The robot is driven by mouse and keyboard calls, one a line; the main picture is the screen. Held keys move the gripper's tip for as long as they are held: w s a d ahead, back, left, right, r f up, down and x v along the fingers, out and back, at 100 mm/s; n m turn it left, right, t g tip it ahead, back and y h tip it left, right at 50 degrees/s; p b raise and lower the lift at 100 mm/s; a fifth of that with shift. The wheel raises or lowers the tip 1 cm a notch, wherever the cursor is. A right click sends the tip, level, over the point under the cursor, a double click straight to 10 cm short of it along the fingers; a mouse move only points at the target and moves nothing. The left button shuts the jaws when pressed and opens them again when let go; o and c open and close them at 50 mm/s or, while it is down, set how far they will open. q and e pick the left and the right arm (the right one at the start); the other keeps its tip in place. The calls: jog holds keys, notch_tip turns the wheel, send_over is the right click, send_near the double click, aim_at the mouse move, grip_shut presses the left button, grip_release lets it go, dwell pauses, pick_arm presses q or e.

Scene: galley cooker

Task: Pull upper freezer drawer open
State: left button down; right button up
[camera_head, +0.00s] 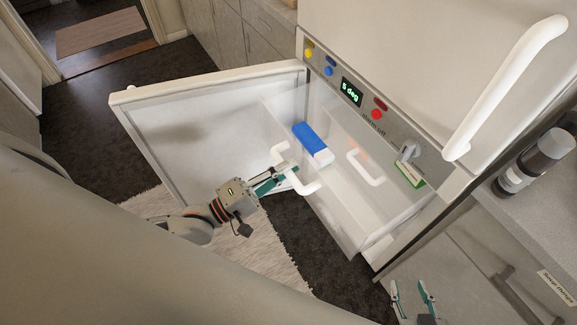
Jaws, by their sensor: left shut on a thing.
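The freezer's upper drawer (335,215) is clear plastic and stands out from the freezer body. Its white handle (306,187) is on the front, facing left. My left gripper (287,172) is shut on this handle. A blue and white box (313,143) shows inside through the clear plastic. A second white handle (366,167) shows further back through the clear drawer. The freezer door (215,120) is swung wide open to the left. My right gripper (414,297) is open and empty at the bottom right, in front of the counter.
A control panel (375,108) with coloured buttons and a green display runs above the drawer. A large white handle (505,85) is on the upper door. The dark floor and a pale rug (270,262) lie below.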

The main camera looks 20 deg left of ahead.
pick_arm(q)
jog(key=c, duration=2)
grip_release()
jog(key=shift+c, duration=0.2)
jog(key=shift+o, duration=0.3)
pick_arm(e)
jog(key=shift+r, duration=0.15)
pick_arm(q)
jog(key=v, duration=1.2)
pick_arm(e)
jog(key=shift+w, duration=0.15)
